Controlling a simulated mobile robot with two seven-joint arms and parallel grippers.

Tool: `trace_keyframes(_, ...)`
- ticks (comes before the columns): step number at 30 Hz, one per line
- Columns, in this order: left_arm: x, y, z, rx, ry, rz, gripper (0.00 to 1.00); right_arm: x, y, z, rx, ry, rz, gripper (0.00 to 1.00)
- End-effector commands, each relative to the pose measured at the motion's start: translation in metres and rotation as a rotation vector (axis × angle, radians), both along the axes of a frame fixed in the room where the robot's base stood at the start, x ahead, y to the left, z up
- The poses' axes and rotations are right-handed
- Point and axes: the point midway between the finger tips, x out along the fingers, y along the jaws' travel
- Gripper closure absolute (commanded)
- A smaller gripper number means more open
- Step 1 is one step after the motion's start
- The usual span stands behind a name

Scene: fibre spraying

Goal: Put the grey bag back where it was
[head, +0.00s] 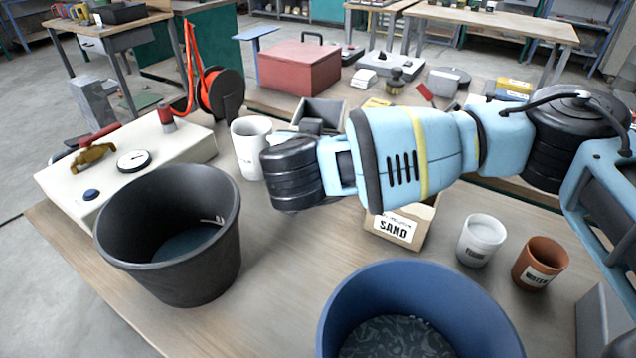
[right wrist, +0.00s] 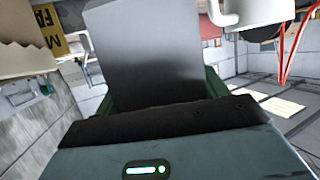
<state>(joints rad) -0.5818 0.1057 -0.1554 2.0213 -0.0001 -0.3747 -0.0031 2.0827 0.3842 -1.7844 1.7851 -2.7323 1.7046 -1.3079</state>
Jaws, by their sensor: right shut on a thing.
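The grey bag (right wrist: 150,50) fills the middle of the right wrist view as a plain grey block between my right gripper's fingers. In the head view the grey bag (head: 326,106) shows only partly, behind my right wrist and above the wooden table. My right gripper (head: 314,127) is shut on it, mostly hidden by my wrist. I cannot tell whether the bag touches the tabletop. My left gripper is not in view.
A white bucket (head: 248,146) stands just left of my right wrist. A black bucket (head: 172,270), blue bucket (head: 335,310), SAND bag (head: 400,228), white cup (head: 481,240) and brown cup (head: 540,262) stand nearer. A red box (head: 298,68) stands behind.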

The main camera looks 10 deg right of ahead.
Motion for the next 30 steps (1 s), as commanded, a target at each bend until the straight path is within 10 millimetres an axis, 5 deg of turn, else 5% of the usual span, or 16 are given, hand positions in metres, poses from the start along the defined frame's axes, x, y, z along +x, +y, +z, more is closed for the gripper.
trace_keyframes(6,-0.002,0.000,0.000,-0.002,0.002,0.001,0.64,0.000,0.000,-0.035,0.000,0.002,0.000,0.71)
trace_keyframes(15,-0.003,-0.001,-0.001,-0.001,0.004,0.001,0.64,0.000,0.000,-0.043,0.000,0.001,0.001,0.71)
trace_keyframes(24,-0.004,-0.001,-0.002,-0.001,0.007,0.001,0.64,0.000,0.001,-0.077,-0.001,0.000,0.001,0.71)
trace_keyframes(30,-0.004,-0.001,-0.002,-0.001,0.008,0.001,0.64,0.000,0.001,-0.077,0.000,-0.001,0.002,0.71)
